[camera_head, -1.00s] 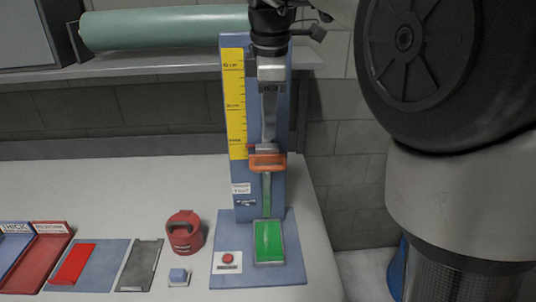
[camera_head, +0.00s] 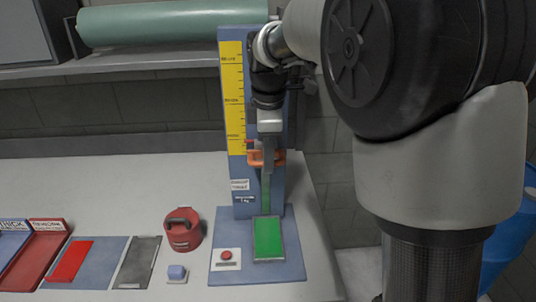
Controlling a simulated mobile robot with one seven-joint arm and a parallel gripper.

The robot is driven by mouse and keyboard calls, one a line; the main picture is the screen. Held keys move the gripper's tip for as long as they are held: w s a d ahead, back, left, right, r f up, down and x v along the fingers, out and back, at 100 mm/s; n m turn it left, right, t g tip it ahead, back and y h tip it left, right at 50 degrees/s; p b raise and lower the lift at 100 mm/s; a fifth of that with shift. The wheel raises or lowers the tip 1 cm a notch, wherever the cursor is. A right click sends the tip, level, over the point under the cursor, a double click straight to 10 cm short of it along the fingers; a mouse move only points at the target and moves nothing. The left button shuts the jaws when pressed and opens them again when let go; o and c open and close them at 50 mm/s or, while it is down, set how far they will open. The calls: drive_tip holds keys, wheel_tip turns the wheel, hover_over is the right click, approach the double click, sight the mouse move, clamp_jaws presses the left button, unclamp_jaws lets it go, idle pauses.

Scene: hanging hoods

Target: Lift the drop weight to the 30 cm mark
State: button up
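The drop weight (camera_head: 282,157) shows as an orange handle-like piece low on the blue upright of the drop stand (camera_head: 238,207). It is level with the bottom of the yellow height scale (camera_head: 233,110), whose labels are too blurred to read surely. My gripper (camera_head: 268,160) points down with its fingers in front of the orange piece, overlapping it in the view. The fingers are seen edge-on, so I cannot tell whether they are open or shut, or touch it. They hide the middle of the weight. A green pad (camera_head: 268,238) lies at the foot of the stand.
A red button (camera_head: 227,255) is on the stand's base. Left of it are a red round weight with a handle (camera_head: 183,230), a small blue block (camera_head: 177,272), a dark plate (camera_head: 139,262) and a red tray (camera_head: 38,255). A shelf with a green roll (camera_head: 170,25) is behind.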

clamp_jaws()
drive_tip(key=shift+r, duration=0.1)
wheel_tip(320, 180, up, 11)
drive_tip(key=p, duration=0.8)
drive_tip(key=shift+w, duration=0.1)
unclamp_jaws()
